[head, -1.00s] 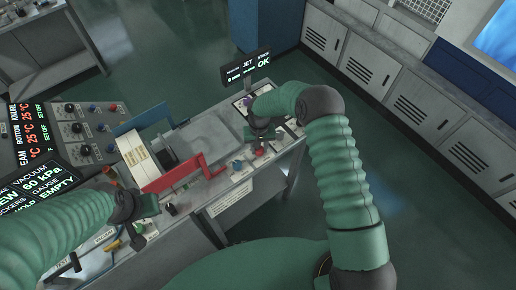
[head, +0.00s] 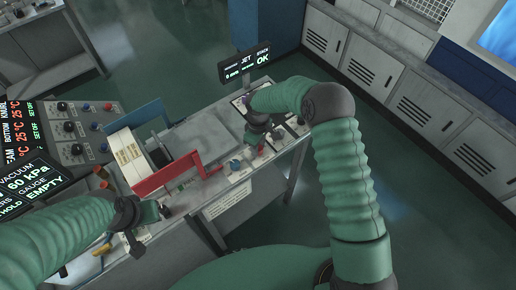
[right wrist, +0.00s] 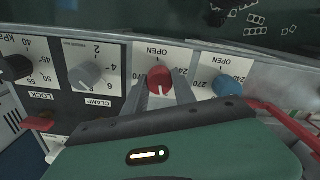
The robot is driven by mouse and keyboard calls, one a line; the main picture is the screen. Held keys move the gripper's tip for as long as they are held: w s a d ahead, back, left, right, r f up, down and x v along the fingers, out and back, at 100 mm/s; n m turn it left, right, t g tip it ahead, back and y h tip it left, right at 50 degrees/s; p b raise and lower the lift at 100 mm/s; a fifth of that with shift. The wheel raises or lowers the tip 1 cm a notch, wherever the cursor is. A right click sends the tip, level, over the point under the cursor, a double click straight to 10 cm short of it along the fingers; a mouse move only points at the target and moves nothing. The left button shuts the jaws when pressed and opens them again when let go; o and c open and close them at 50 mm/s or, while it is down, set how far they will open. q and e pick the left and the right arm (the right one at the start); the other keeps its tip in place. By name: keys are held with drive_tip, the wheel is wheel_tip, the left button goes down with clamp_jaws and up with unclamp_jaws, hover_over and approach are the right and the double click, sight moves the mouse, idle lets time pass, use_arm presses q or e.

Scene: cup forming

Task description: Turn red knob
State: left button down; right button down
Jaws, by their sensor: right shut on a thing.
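The red knob (right wrist: 159,80) sits on a white dial plate marked OPEN, 240 and 270, in the right wrist view. My right gripper (right wrist: 160,85) is shut on it, with one finger on each side. The knob's white pointer line faces down in that view. In the head view my right gripper (head: 257,143) reaches down onto the panel at the bench's right end and hides much of the knob. My left gripper (head: 150,212) hangs over the front left of the bench; its fingers are too small and dark to read.
A blue knob (right wrist: 229,82) is right of the red one, and a grey knob (right wrist: 87,75) on a numbered dial is left. A red bar frame (head: 165,176) stands on the bench between my arms. A display (head: 246,64) stands behind the panel.

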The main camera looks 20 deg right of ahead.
drive_tip(key=shift+n+b, duration=0.35)
drive_tip(key=shift+n, duration=1.55)
drive_tip(key=c, duration=1)
unclamp_jaws()
wheel_tip(320, 180, up, 17)
drive_tip(key=b, duration=0.3)
drive_tip(key=shift+w+f, duration=0.1)
drive_tip(key=shift+f, duration=0.05)
